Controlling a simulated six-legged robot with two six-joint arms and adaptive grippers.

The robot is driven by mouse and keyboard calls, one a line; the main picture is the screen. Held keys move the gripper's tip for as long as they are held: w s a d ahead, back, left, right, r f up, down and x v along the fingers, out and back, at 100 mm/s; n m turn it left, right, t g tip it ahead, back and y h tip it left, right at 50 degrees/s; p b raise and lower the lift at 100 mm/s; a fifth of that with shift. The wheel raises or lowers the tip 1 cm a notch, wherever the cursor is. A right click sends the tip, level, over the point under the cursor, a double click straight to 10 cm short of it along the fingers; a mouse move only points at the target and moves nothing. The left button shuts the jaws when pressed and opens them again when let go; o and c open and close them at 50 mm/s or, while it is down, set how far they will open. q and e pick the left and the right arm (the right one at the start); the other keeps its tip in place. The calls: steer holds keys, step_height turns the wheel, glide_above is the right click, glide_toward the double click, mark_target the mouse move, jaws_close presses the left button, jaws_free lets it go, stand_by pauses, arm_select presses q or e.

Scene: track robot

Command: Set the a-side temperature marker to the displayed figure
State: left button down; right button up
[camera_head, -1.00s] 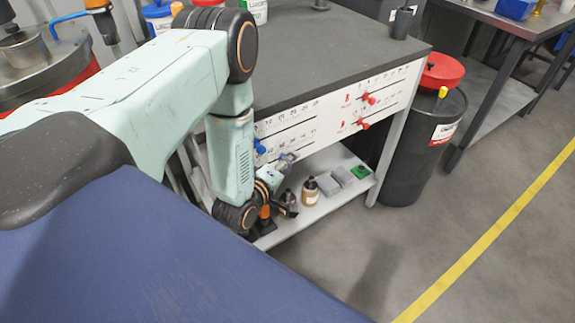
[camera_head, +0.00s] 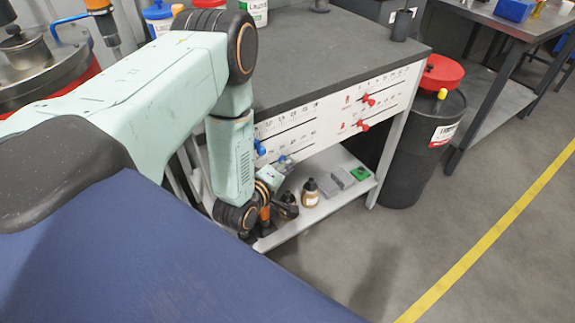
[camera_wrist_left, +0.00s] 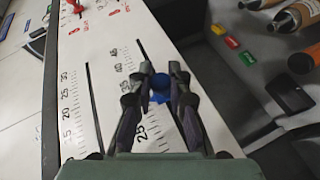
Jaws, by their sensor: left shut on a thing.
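My left gripper (camera_head: 282,162) is at the lower slot on the white front panel (camera_head: 335,112) of the bench. In the left wrist view the gripper (camera_wrist_left: 160,82) is shut on a blue marker knob (camera_wrist_left: 160,97). That knob sits on the right-hand slot, beside printed numbers; "25" and "45" are legible there. The exact reading under the knob is hidden by the fingers. A displayed target figure is not legible. My right gripper is out of view.
Two red knobs (camera_head: 368,99) (camera_head: 362,125) sit on the panel's right half. Below, a shelf (camera_head: 325,204) holds a brown bottle (camera_head: 310,193), grey blocks (camera_head: 343,177) and a green piece (camera_head: 360,173). A black bin with a red lid (camera_head: 440,72) stands right of the bench.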

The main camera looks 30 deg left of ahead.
arm_select(q)
steer(key=shift+w, duration=0.15)
steer(key=c, duration=1.3)
jaws_free()
steer(key=v, duration=1.2)
steer(key=shift+d, duration=0.1)
